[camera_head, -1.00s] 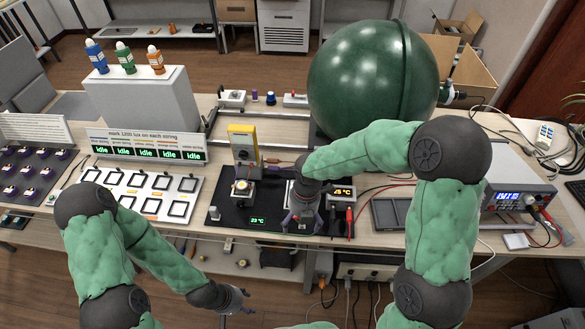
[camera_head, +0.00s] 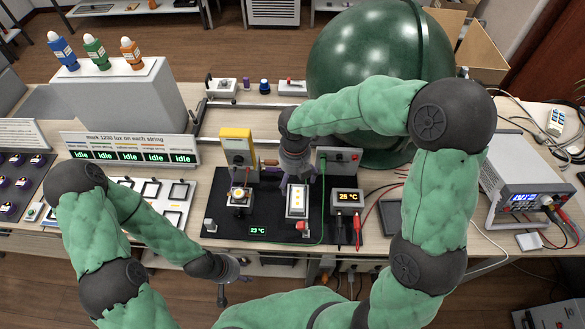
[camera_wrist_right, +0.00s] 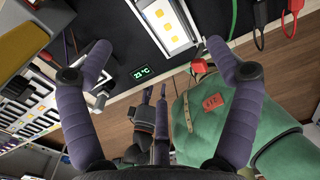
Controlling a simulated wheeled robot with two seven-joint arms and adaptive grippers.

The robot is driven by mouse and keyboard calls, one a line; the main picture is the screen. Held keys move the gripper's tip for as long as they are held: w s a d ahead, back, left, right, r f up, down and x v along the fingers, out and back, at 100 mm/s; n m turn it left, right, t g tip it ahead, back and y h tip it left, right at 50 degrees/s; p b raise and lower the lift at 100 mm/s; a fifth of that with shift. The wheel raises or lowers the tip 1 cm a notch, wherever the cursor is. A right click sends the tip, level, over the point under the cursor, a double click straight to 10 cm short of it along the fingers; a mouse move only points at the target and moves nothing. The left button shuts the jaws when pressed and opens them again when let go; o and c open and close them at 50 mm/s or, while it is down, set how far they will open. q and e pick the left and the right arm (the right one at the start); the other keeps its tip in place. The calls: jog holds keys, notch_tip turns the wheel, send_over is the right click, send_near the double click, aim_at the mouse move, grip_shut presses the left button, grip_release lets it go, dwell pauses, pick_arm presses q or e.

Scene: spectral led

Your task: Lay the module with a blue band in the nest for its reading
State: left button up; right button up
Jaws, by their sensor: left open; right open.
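Several dark modules (camera_head: 22,160) with purple and white parts sit on a dark tray at the far left; I cannot tell which has a blue band. My right gripper (camera_head: 297,172) is open over the back of the plate. The right wrist view shows its spread fingers (camera_wrist_right: 160,48) empty, with the plate (camera_wrist_right: 168,22) beyond them. My left gripper (camera_head: 233,283) is open, low before the table's front edge.
A big green sphere (camera_head: 365,75) stands behind the mat. A display row (camera_head: 130,151) reads idle.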

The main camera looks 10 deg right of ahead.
aim_at(295, 197)
jog(key=f+b, duration=0.1)
jog(key=f, duration=0.2)
jog(key=f+b, duration=0.1)
jog(key=f, duration=0.2)
jog(key=f+b, duration=0.1)
jog(key=f, duration=0.3)
jog(key=shift+s+f, duration=0.1)
jog(key=shift+s, duration=0.15)
jog(key=c, duration=1.4)
jog(key=shift+r+p, duration=1.55)
jog(key=shift+p, duration=0.2)
jog(key=shift+r+p, duration=0.35)
jog(key=shift+p, duration=0.2)
